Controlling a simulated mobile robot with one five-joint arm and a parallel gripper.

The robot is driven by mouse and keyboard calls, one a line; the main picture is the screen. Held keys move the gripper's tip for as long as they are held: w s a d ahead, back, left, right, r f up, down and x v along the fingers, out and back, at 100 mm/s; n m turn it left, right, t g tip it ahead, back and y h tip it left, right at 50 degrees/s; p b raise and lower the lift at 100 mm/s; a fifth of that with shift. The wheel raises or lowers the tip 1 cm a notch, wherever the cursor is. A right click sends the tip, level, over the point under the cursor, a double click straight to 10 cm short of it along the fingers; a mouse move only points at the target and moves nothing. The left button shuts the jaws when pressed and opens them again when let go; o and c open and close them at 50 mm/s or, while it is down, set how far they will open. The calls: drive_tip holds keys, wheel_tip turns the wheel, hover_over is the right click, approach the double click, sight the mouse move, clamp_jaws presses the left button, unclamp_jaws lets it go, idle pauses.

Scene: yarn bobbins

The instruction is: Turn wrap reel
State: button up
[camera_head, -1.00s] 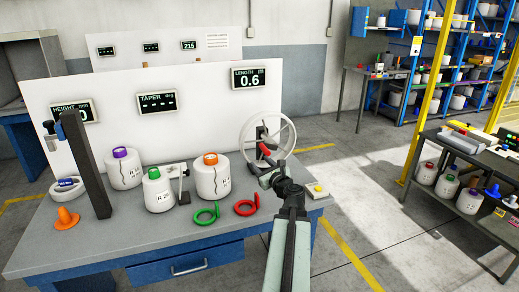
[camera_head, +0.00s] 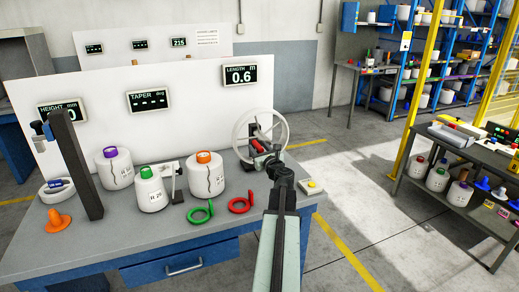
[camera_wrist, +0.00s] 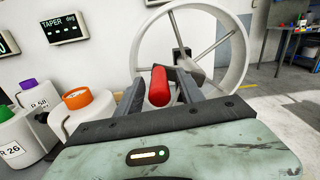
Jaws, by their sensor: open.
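The wrap reel (camera_head: 281,126) is a pale spoked wheel on a dark stand at the right end of the bench. It also fills the upper middle of the wrist view (camera_wrist: 237,72). Its red handle (camera_wrist: 159,88) lies between the two fingers of my gripper (camera_wrist: 160,90) in the wrist view, with the fingers apart on either side. In the head view my gripper (camera_head: 262,160) is at the front of the reel, by the red handle (camera_head: 257,146). I cannot tell whether a finger touches the handle. The length display (camera_head: 239,76) reads 0.6 m.
White bobbins with orange (camera_head: 204,157), green (camera_head: 146,173) and purple (camera_head: 110,152) tops stand left of the reel. Green (camera_head: 200,213) and red (camera_head: 241,205) rings lie near the front edge. A button box (camera_head: 311,186) sits at the right corner. A dark post (camera_head: 75,165) stands at left.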

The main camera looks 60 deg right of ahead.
clamp_jaws()
idle(1.4)
